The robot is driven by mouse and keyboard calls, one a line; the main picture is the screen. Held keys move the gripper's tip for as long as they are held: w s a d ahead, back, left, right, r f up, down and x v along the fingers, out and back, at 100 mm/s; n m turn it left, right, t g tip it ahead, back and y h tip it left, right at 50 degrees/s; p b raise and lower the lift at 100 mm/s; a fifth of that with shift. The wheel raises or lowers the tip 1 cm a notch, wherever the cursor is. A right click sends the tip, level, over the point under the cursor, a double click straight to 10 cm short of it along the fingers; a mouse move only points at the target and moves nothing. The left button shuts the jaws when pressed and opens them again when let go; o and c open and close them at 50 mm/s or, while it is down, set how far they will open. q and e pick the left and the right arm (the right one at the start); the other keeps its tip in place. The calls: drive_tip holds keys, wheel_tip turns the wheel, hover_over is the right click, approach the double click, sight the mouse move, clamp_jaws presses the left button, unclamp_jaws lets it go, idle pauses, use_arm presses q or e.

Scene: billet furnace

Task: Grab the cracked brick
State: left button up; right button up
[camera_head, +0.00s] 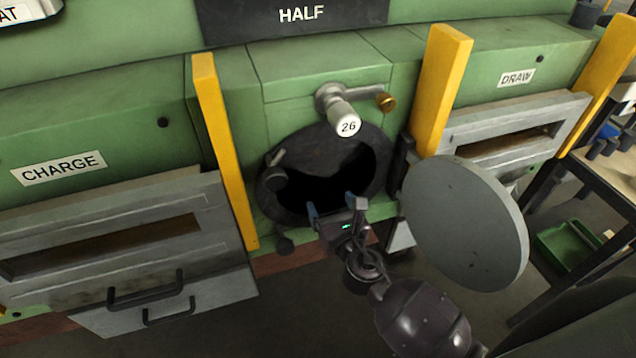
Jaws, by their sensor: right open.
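I cannot make out a cracked brick in the head view. The green furnace has a round dark opening (325,170) in its middle, and its inside is too dark to show any contents. A round grey door (465,223) stands swung open to the right of the opening. My right gripper (331,208) is at the lower edge of the opening. Its two blue-tipped fingers are apart, pointing towards the opening, with nothing visible between them. My left gripper is not in view.
Yellow posts (224,150) and (440,90) flank the opening. A handle marked 26 (347,124) sticks out above it. The CHARGE hatch (120,235) is at left, the DRAW hatch (515,130) at right. A table (602,172) and green bin (570,247) stand far right.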

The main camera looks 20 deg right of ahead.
sight(321, 182)
drive_tip(key=shift+w+a, duration=0.15)
drive_tip(key=shift+w, duration=3.45)
drive_tip(key=shift+c, duration=0.3)
drive_tip(key=c, duration=1.1)
